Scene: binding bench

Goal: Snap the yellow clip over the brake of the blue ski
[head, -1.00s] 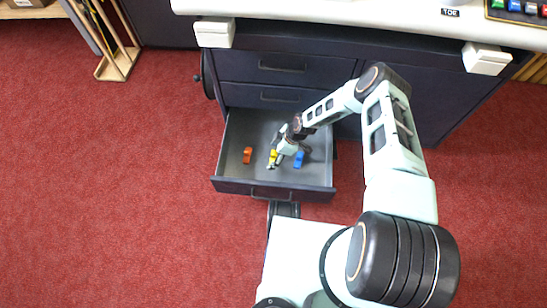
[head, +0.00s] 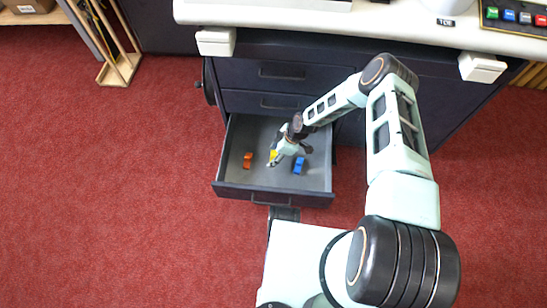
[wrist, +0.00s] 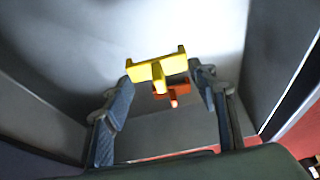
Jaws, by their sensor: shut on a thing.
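The yellow clip (head: 272,156) is in my gripper over the open drawer, and it also shows between the fingertips in the wrist view (wrist: 156,70). My gripper (head: 275,155) is shut on it; the fingers (wrist: 160,82) stand on either side of it. In the wrist view the clip appears clear of the drawer floor, with an orange clip beyond and partly behind it. No blue ski or brake shows in these frames.
The open drawer (head: 230,189) holds an orange clip (head: 248,160) at left and a blue clip (head: 299,166) at right. Its walls surround my gripper. The white bench top (head: 300,20) lies above and behind.

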